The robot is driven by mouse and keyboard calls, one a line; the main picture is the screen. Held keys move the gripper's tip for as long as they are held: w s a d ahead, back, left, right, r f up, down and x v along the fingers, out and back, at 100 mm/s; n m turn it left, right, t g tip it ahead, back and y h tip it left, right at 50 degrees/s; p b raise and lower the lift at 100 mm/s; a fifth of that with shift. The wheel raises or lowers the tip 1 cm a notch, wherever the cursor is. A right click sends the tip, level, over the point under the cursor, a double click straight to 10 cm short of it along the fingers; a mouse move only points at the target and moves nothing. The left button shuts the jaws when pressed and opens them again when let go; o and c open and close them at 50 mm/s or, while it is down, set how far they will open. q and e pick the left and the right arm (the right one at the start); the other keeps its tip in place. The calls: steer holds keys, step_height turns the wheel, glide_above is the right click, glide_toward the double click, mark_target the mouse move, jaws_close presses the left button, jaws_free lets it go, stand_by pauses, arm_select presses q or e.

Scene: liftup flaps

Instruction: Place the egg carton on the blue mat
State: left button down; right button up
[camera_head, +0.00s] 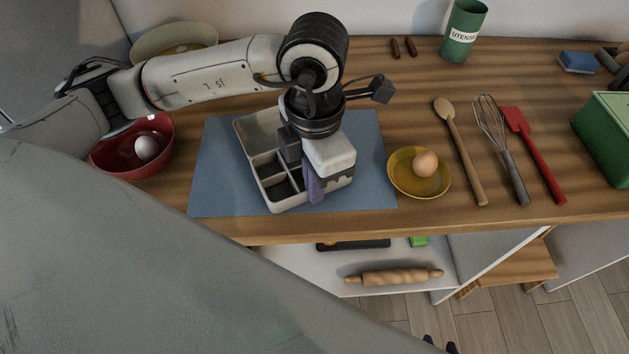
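The egg carton (246,130), a pale grey open tray with several square compartments, lies on the blue mat (215,165). It sits slightly turned, within the mat's outline as far as it shows. My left gripper (305,180) reaches down over the carton's right side, and its wrist and body hide that part. A purple strip shows at the gripper's lower end, by the carton's right wall. I cannot tell whether the fingers are closed on the wall or only beside it. The compartments that show look empty. My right gripper is not in view.
A red bowl (118,158) with a white egg (147,148) stands left. A yellow dish (403,180) with a brown egg (426,163) stands close right of the mat. Spoon (459,150), whisk (507,155) and red spatula (535,150) lie further right. The counter's front edge is near the mat.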

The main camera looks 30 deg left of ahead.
arm_select(q)
steer(key=shift+f, duration=0.4)
steer(key=c, duration=2)
jaws_free()
steer(key=shift+r, duration=0.1)
step_height(320, 180, up, 12)
steer(key=shift+r+p, duration=0.15)
steer(key=shift+p, duration=0.15)
